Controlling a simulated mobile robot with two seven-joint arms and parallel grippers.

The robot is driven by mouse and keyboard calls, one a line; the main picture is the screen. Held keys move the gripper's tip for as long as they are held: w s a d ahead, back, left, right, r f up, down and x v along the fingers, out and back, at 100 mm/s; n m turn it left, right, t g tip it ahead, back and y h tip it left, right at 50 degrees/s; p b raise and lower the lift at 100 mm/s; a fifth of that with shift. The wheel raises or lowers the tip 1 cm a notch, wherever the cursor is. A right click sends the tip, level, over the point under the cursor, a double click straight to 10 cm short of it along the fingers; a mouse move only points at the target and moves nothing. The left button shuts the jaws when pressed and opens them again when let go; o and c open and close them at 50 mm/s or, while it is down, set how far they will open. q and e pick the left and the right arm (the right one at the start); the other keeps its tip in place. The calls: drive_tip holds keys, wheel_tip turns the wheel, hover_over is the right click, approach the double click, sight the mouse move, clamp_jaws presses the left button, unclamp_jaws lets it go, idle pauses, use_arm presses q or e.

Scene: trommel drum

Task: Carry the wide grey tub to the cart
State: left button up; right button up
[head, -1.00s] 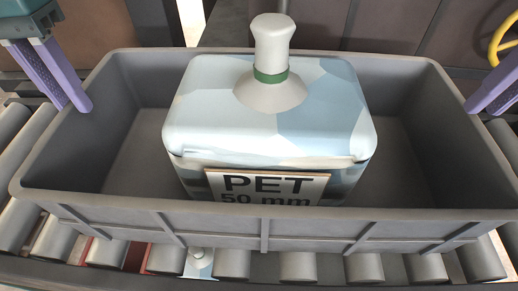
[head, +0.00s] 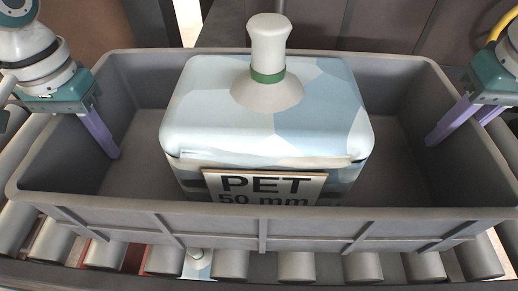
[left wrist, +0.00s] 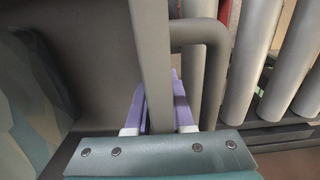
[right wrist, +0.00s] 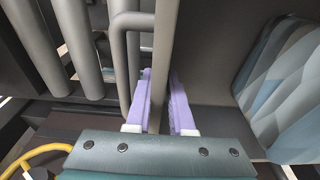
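The wide grey tub (head: 310,226) stands level on a roller bed in the head view. A big pale-blue bottle-shaped block (head: 215,110) with a white neck and a PET 50 mm label stands inside it. My left gripper (head: 102,140) is at the tub's left end wall, one purple finger inside. My right gripper (head: 455,130) is at the right end wall, fingers on either side of it. In the left wrist view (left wrist: 158,85) and right wrist view (right wrist: 160,85), the rim runs between open fingers, beside a bent grey handle (left wrist: 205,40). I cannot make out the cart.
Grey rollers (head: 297,266) run under and in front of the tub. A small pale item (head: 198,264) lies among them at the front. A dark panelled wall (head: 390,25) stands behind. Part of a yellow ring (right wrist: 35,160) shows near my right gripper.

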use_arm(q)
clamp_jaws()
use_arm(e)
clamp_jaws()
use_arm(q)
drive_tip(key=shift+r, duration=0.15)
use_arm(e)
drive_tip(key=shift+r, duration=0.15)
idle(0.6)
